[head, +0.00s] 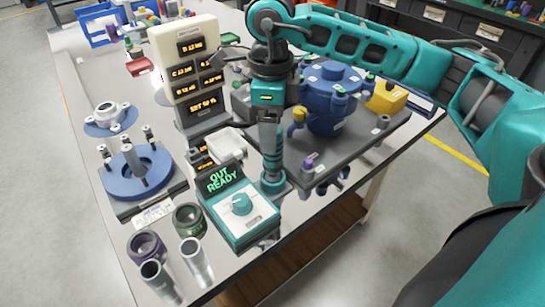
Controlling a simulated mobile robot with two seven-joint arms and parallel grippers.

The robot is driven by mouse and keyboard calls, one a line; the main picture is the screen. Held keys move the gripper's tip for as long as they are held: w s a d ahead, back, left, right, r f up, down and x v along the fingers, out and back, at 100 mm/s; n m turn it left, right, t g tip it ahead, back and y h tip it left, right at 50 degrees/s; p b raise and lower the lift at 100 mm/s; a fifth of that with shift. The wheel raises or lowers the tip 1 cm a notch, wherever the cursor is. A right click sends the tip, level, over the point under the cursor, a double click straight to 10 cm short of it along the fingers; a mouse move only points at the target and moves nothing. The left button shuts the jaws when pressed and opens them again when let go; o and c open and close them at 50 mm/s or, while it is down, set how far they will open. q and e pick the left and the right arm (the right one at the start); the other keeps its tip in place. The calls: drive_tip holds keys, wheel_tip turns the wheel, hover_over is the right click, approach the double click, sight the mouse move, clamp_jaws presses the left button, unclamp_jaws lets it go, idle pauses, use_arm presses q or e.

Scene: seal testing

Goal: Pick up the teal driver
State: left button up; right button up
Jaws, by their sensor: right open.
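The teal driver (272,142) stands upright near the middle of the table, its lower end at a round teal base (274,183). My right gripper (270,72) is open and hangs over the driver's top end. The dark jaws overlap the driver's top in this view, so I cannot tell whether they touch it. My left gripper is not in view.
A teal console reading "OUT READY" (240,203) stands left in front of the driver. A white display tower (187,55) is behind left. A blue vessel (329,103) on a grey plate is to the right. A blue flanged fixture (137,174) and several metal cylinders are at left.

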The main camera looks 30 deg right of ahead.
sight(273, 160)
drive_tip(key=f, duration=0.5)
drive_tip(key=shift+w+d+f+b, duration=0.15)
drive_tip(key=shift+d+f+b, duration=0.15)
drive_tip(key=shift+d+f, duration=0.05)
drive_tip(key=c, duration=1.2)
drive_tip(key=shift+r, duration=0.1)
drive_tip(key=shift+c, duration=0.3)
drive_tip(key=shift+r, duration=0.15)
